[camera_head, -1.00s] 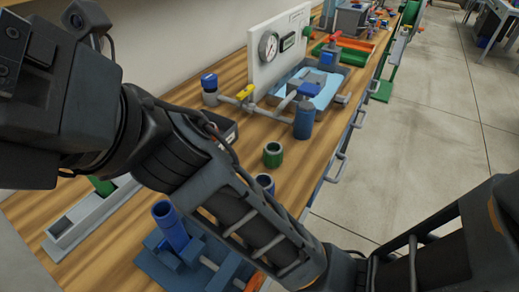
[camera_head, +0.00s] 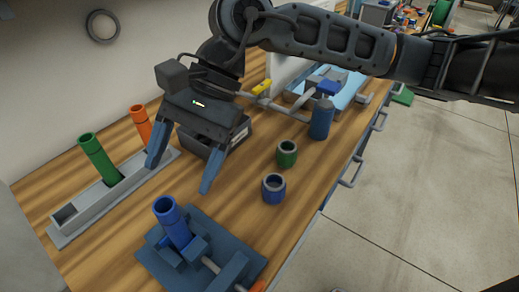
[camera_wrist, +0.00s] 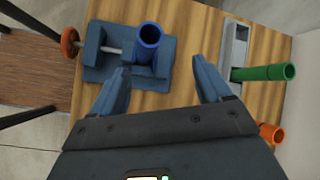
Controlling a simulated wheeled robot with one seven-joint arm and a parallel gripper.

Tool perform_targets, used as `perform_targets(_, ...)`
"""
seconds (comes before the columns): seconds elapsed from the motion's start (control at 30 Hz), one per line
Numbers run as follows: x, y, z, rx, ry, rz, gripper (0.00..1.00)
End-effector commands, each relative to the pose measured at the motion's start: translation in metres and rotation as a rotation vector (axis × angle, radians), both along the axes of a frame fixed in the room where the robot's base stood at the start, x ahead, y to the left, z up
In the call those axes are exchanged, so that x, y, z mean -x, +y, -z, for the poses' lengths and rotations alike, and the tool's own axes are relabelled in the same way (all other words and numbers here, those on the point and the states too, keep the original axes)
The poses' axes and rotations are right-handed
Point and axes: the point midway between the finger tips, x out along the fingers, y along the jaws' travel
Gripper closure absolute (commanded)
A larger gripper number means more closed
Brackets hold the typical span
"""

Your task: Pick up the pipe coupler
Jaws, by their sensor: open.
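Two short hollow couplers stand upright on the wooden bench in the head view. One is blue (camera_head: 273,190) and the other, just behind it, is green (camera_head: 287,153). The pictures do not show which one the task names. My gripper (camera_head: 181,174) is open and empty above the bench, left of both couplers, fingers pointing down. In the wrist view my open gripper (camera_wrist: 161,68) has neither coupler between its fingers. A blue pipe (camera_head: 172,222) stands tilted in a blue vise (camera_head: 150,262); the pipe also shows in the wrist view (camera_wrist: 150,42).
A grey rack (camera_head: 75,224) holds a green pipe (camera_head: 98,158) and an orange pipe (camera_head: 141,124). A dark bin (camera_head: 236,138) sits behind my gripper. A blue cylinder (camera_head: 321,120) stands beyond the green coupler. The bench edge with handles lies to the right.

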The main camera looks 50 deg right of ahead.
Motion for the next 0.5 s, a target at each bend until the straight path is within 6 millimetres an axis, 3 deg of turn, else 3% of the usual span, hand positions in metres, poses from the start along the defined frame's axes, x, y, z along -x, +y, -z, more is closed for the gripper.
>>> perform_targets(0.03,-0.001,-0.03,0.013,0.1,-0.006,0.007,0.22)
perform_targets(0.1,0.001,-0.071,0.029,0.235,-0.01,0.009,0.22)
perform_targets(0.3,0.016,-0.173,0.052,0.544,0.016,0.006,0.22)
perform_targets(0.4,0.023,-0.203,0.055,0.628,0.032,0.003,0.22)
perform_targets(0.5,0.028,-0.217,0.057,0.667,0.041,0.0,0.22)
